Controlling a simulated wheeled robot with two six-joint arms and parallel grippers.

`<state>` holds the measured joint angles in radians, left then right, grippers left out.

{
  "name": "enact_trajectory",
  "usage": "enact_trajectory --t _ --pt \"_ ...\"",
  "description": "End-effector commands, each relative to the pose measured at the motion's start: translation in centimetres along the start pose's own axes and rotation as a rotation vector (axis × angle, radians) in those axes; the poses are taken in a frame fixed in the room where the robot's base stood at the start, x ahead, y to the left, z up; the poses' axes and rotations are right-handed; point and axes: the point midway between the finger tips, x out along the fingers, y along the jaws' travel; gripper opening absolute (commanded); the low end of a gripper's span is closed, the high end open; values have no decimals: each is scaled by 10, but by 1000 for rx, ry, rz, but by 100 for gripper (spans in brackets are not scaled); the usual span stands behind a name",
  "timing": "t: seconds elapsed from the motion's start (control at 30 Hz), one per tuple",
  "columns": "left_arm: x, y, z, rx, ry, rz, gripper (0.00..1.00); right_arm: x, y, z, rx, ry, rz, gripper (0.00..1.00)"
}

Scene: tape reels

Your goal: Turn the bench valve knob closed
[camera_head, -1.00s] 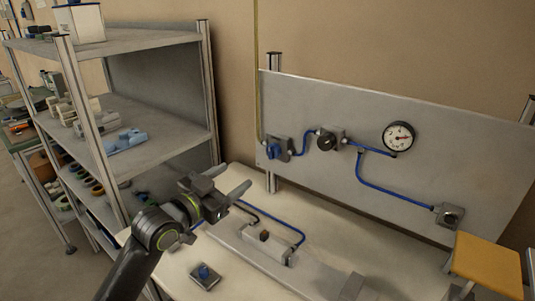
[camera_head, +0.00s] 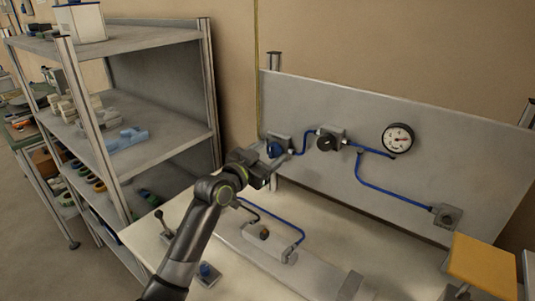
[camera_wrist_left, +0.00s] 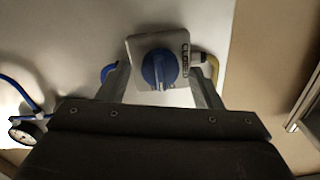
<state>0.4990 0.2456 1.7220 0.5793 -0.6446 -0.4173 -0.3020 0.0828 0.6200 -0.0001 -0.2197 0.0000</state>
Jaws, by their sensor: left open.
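A blue round valve knob (camera_head: 275,150) sits on a grey square housing at the left end of the upright panel. In the left wrist view the knob (camera_wrist_left: 160,68) faces me, with a raised grip bar and a small marked label beside it. My left gripper (camera_head: 262,168) is open, just in front of and below the knob in the head view. In the left wrist view its fingers (camera_wrist_left: 162,84) reach toward the two sides of the housing, with the knob between them. I cannot tell whether they touch it. My right gripper is not in view.
The grey panel (camera_head: 330,181) carries a black knob (camera_head: 327,141), blue tubing and a round gauge (camera_head: 398,138). Another blue knob (camera_head: 207,271) and tubing are on the bench.

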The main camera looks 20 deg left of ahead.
Motion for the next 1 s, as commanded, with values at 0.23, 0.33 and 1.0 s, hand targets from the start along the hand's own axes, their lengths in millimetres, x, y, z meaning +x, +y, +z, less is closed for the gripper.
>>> enact_trajectory --t 0.23,0.33,1.0 --pt "0 0 0 0 0 0 53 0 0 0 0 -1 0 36" --pt "0 0 0 0 0 0 40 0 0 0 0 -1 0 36" --pt "0 -1 -2 -127 -3 0 15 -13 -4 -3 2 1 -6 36"
